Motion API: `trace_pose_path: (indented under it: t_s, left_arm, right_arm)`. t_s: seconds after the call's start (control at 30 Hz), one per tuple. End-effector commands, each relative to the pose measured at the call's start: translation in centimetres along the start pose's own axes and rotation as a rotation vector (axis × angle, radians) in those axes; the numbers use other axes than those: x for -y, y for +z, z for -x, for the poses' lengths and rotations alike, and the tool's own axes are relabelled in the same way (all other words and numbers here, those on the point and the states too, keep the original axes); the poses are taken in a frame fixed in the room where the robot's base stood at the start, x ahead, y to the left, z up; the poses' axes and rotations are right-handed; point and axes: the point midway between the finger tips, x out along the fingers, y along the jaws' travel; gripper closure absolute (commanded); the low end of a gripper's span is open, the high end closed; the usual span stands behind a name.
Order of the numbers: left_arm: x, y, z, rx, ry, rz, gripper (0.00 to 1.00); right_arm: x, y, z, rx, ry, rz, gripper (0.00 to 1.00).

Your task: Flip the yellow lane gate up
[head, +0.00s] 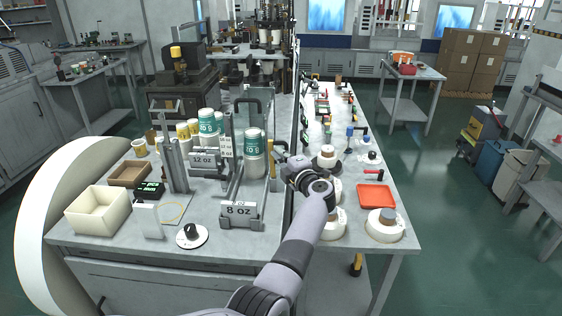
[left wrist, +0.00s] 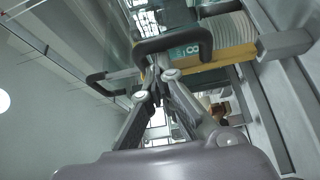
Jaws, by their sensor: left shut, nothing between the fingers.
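The yellow lane gate (head: 271,160) shows in the head view as a narrow yellow strip at the right side of the 8 OZ cup lane, beside the cup stack. In the left wrist view a yellow bar (left wrist: 218,59) crosses at the end of the cup stack (left wrist: 222,33). My left gripper (head: 275,151) is shut and empty, with its fingertips close to the strip. In the left wrist view the fingertips (left wrist: 158,68) lie near a black handle (left wrist: 178,42). I cannot tell whether they touch it or the bar. My right gripper is not in view.
The 8 OZ lane (head: 240,212) and 12 OZ lane (head: 203,160) hold cup stacks. A cream bin (head: 97,213) and a black knob (head: 191,232) stand at left. White rolls (head: 384,226) and a red tray (head: 376,196) lie right of my arm.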

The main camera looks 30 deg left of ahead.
Motion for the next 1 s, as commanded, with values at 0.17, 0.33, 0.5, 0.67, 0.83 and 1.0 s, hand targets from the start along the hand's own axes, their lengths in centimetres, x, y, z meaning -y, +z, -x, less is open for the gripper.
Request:
trace_pose_path:
  t_s: [0.17, 0.33, 0.5, 0.67, 0.83, 1.0]
  left_arm:
    - [0.5, 0.7, 0.3, 0.000, 0.043, -0.074, 1.00]
    - [0.6, 1.1, 0.5, -0.001, 0.067, -0.114, 1.00]
    - [0.6, 1.2, 0.6, -0.001, 0.076, -0.131, 1.00]
    - [0.5, 1.2, 0.6, -0.001, 0.078, -0.134, 1.00]
    - [0.5, 1.2, 0.6, -0.001, 0.077, -0.133, 1.00]
    - [0.6, 1.2, 0.8, -0.001, 0.077, -0.133, 1.00]
  right_arm:
    - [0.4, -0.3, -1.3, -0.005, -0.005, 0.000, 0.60]
    - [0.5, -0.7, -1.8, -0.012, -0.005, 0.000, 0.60]
    - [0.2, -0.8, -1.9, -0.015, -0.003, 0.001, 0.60]
    - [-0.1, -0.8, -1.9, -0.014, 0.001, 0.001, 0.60]
    - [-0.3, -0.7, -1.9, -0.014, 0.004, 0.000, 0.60]
    - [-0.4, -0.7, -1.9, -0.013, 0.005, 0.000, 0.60]
